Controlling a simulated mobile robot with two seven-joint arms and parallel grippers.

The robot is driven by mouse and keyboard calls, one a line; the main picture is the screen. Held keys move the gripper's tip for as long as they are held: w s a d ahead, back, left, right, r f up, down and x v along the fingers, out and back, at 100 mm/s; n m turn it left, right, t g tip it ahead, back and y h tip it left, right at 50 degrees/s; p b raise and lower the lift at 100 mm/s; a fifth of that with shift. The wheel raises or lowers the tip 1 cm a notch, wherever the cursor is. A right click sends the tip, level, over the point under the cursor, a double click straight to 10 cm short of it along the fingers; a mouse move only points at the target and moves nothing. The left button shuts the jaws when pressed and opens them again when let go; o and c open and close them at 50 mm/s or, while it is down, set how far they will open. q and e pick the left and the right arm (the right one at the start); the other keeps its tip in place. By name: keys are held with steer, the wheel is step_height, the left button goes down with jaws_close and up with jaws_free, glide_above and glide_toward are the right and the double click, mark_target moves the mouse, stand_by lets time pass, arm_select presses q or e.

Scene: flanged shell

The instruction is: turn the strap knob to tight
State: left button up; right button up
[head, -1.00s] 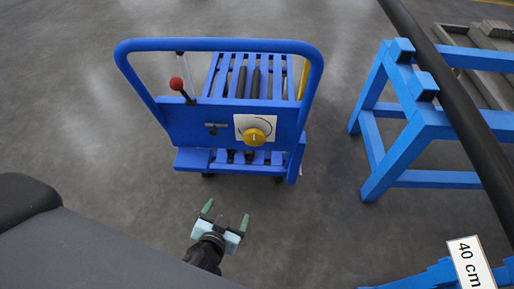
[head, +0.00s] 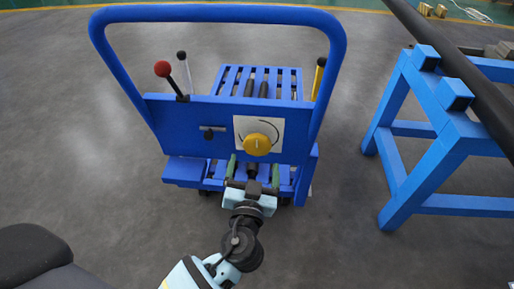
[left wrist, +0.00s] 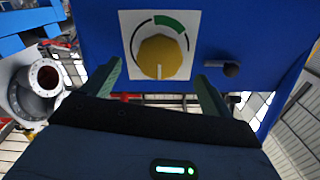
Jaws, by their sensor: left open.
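The yellow strap knob (head: 257,144) sits on a white square plate (head: 240,124) on the blue panel of the cart. In the left wrist view the knob (left wrist: 158,57) has a pale pointer line toward the bottom of the picture. The plate there (left wrist: 128,20) carries a black arc and a green arc segment at its top. My left gripper (head: 253,170) is open and empty, just below the knob in the head view. In the left wrist view its two green fingers (left wrist: 158,84) stand apart on either side below the knob, not visibly touching it. My right gripper is not in view.
A red-balled lever (head: 163,69) and a small black latch (head: 208,133) are on the cart left of the knob. The cart's blue handle (head: 220,14) arches above. A blue trestle (head: 400,150) carrying a black pipe (head: 450,60) stands to the right.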

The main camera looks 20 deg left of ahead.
mark_target(256, 150)
arm_select(q)
steer(key=x, duration=0.7)
steer(key=shift+f, duration=0.1)
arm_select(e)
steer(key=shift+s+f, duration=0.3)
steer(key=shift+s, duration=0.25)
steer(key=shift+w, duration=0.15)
arm_select(q)
steer(key=shift+c, duration=0.8)
steer(key=c, duration=0.8)
steer(key=shift+c, duration=0.2)
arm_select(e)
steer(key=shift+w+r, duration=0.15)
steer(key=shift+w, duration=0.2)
